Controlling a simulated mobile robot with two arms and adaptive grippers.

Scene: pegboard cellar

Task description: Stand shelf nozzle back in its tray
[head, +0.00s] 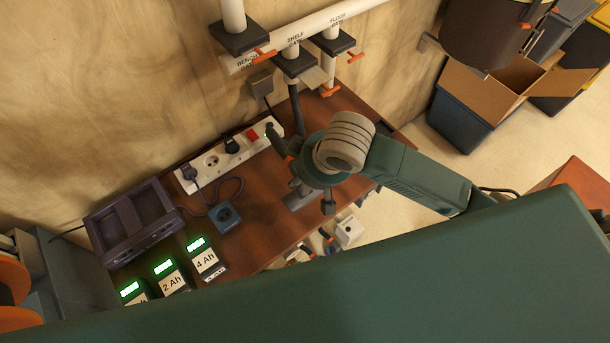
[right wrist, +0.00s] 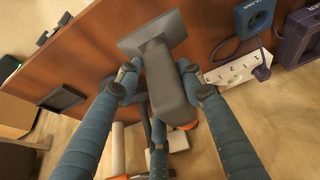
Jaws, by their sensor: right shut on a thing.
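The shelf nozzle, a grey piece with a wide flat head, is held between the fingers of my right gripper in the right wrist view (right wrist: 165,88). Its flat head (right wrist: 155,37) lies over the brown bench top in that view. In the head view the flat grey end (head: 298,199) shows below my right gripper (head: 309,190), above the bench's front part. My wrist hides much of the nozzle there. My left gripper is not in view.
The bench (head: 262,215) carries a white power strip (head: 215,160), a purple charger (head: 130,222), a blue socket (head: 225,215) and several labelled batteries (head: 205,258). A dark hose (head: 295,105) hangs from the shelf gate (head: 296,64) behind my wrist. Boxes stand at the right.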

